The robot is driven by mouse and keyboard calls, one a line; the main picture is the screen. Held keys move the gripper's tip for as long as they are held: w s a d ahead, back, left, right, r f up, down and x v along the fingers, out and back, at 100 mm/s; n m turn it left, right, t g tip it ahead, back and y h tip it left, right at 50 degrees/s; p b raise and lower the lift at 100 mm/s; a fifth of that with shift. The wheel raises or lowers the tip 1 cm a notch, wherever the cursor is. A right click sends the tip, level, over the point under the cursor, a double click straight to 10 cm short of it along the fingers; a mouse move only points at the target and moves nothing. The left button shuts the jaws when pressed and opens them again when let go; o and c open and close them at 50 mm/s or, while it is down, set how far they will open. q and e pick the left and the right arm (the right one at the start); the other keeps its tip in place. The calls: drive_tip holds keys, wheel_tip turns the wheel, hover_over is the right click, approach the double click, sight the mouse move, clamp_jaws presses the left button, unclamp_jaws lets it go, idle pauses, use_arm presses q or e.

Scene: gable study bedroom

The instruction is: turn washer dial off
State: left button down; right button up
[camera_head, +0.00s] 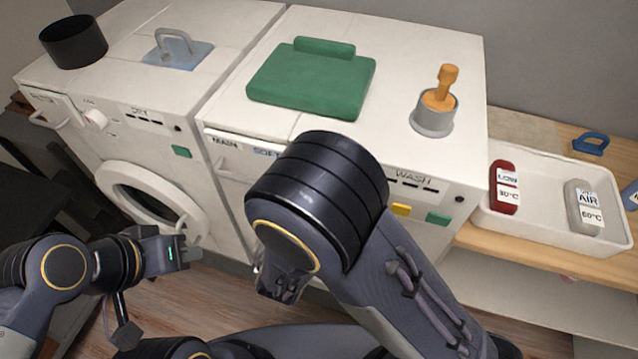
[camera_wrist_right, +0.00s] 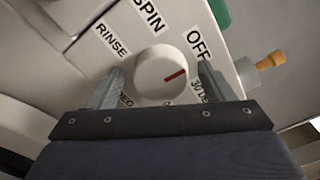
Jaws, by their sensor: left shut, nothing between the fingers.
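The washer (camera_head: 400,135) is the white machine on the right, marked WASH; my right arm hides its dial in the head view. In the right wrist view the round white washer dial (camera_wrist_right: 161,75) has a red mark pointing right and slightly up, between the OFF label (camera_wrist_right: 199,43) and the 30 DEG label (camera_wrist_right: 203,92). RINSE and SPIN labels lie to the left and above. My right gripper (camera_wrist_right: 160,85) is open, one finger on each side of the dial; I cannot tell whether either touches. My left gripper (camera_head: 190,255) is shut and empty, low before the dryer.
The dryer (camera_head: 150,95) stands left, its round door (camera_head: 150,195) ajar. On top are a black pot (camera_head: 74,42), green cushion (camera_head: 312,80) and metal cup with an orange-handled tool (camera_head: 434,118). A white tray (camera_head: 540,230) with tags sits on the right wooden counter.

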drive_tip(key=b+v, duration=0.2)
drive_tip(key=v, duration=0.6)
drive_tip(key=shift+w+r, duration=0.1)
idle(0.4)
